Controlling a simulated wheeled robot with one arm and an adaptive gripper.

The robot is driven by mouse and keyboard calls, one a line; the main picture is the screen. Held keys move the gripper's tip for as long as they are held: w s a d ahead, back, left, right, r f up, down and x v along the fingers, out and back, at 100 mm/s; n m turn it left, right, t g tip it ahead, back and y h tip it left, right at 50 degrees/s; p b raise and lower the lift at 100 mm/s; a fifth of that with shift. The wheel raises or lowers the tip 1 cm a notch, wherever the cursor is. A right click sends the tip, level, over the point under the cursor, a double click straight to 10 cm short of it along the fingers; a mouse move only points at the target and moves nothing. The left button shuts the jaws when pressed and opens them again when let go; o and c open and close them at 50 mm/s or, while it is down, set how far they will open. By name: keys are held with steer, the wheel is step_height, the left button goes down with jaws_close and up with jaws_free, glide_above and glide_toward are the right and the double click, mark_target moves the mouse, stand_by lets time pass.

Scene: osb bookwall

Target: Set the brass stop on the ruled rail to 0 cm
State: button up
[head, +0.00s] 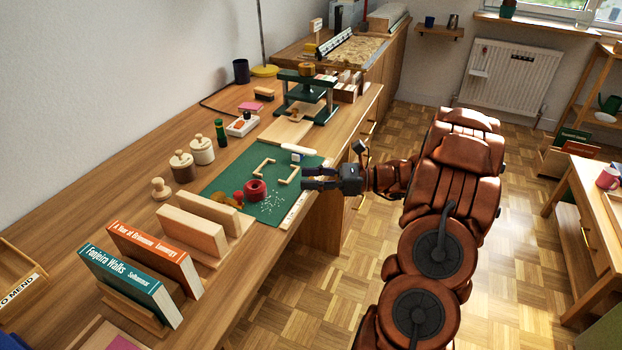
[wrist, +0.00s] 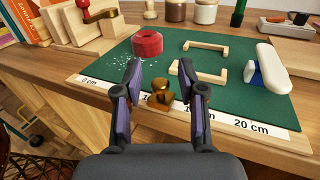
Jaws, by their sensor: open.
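The ruled rail (wrist: 225,121) runs along the front edge of the green mat, with 0 cm at its left and 20 cm towards its right in the wrist view. It also shows in the head view (head: 294,212). The brass stop (wrist: 161,94) sits on the rail near its middle, with a round knob on top. A label starting with 1 is partly hidden beside it. My gripper (wrist: 160,80) is open, one finger on each side of the stop, with visible gaps. In the head view my gripper (head: 304,178) is over the mat's right edge, and I cannot make out the stop.
On the green mat (head: 222,183) are a red ring (head: 257,190), wooden brackets (head: 287,176) and a white block with blue (wrist: 273,68). White bits lie scattered near the rail's 0 cm end. Wooden bookends (head: 195,228) stand beyond that end. Free floor lies right of the bench.

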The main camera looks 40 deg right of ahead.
steer(key=shift+c, duration=0.2)
jaws_close()
stand_by(0.5)
